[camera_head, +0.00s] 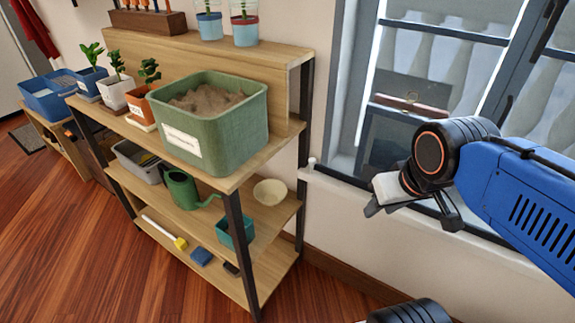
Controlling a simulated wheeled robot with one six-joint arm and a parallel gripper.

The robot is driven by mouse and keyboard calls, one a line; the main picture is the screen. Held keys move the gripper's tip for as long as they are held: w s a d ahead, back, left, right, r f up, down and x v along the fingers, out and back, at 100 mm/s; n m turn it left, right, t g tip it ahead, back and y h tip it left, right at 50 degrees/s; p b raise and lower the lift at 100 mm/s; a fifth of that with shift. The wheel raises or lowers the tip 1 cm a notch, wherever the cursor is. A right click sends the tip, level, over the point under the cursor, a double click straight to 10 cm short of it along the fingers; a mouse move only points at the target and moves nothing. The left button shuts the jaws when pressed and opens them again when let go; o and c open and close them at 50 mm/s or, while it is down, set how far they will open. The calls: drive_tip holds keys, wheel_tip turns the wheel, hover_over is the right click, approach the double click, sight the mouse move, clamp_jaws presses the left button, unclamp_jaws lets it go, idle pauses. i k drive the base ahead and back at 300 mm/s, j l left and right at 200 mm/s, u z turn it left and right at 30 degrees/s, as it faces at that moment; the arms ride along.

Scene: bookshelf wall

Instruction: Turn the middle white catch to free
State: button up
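I cannot make out any white catch for certain in the head view. My gripper (392,202) is at the right, in front of the window (440,50) and just above the sill. It points left and down, away from the camera. A pale block-like part shows at its end, and I cannot tell whether it is part of the gripper or something held. Dark finger-like parts show below it, but their gap is not clear. My blue arm hides the lower right of the window.
A wooden shelf unit (285,58) stands left of the window. It holds a green tub of soil (220,135), potted plants, a green watering can (183,188) and a cream bowl (270,191). A small white knob-like thing (312,162) is at the sill's left end. The wooden floor (70,240) at left is clear.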

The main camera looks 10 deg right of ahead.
sight(311, 161)
drive_tip(key=j+z, duration=0.15)
drive_tip(key=z, duration=1.1)
drive_tip(key=k+j+z, duration=0.15)
drive_tip(key=k+j, duration=0.9)
drive_tip(key=j, duration=0.15)
